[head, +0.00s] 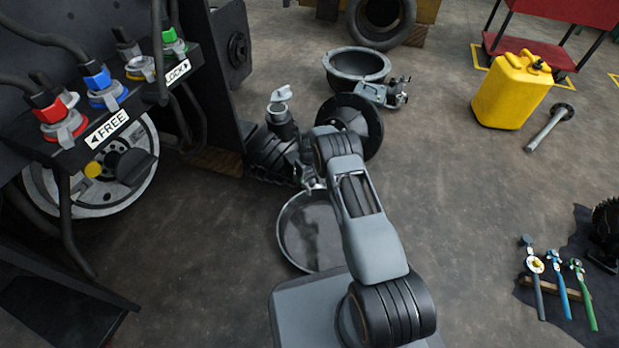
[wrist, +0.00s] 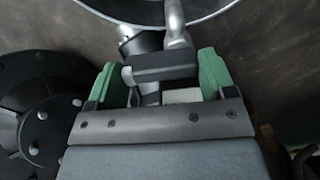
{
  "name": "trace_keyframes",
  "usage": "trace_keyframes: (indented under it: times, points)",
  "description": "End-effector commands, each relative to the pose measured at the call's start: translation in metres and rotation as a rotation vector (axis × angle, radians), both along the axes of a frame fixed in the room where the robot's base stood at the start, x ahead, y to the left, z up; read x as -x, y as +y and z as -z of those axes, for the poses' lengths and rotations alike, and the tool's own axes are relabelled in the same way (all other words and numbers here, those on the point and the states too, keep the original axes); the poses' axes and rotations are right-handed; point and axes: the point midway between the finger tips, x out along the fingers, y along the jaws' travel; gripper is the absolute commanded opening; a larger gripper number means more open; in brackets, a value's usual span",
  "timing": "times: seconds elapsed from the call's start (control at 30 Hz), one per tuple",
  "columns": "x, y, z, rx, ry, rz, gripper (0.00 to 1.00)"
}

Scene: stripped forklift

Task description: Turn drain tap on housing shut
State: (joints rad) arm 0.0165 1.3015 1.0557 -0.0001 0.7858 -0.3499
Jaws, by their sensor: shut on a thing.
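The drain tap shows in the wrist view as a grey metal spout with a dark crosswise handle (wrist: 158,67). The handle lies between the green pads of my gripper (wrist: 160,80), which is shut on it. In the head view the dark housing (head: 272,150) stands at the middle left, with a grey-capped neck (head: 281,110) on top. My gripper (head: 312,186) is at its lower right side, and my own arm hides part of it. The tap is too small there to tell its angle.
A round drain pan (head: 284,240) lies on the floor below the tap; its rim (wrist: 215,18) shows in the wrist view. A black bolted disc (head: 371,128) stands close beside my wrist. The floor right of my arm is open up to the yellow can (head: 505,95).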

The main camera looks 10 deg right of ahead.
Motion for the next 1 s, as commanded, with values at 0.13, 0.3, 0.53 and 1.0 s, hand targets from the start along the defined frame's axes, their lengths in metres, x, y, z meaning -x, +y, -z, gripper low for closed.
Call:
trace_keyframes:
  times: [0.13, 0.3, 0.53, 1.0]
  points:
    - [-0.001, 0.0, 0.0, 0.0, -0.002, -0.02, 0.53]
    - [-0.001, 0.0, 0.0, 0.0, -0.002, -0.02, 0.53]
    - [-0.001, 0.0, 0.0, 0.0, -0.002, -0.018, 0.98]
    - [-0.001, 0.0, -0.028, 0.0, -0.004, -0.017, 1.0]
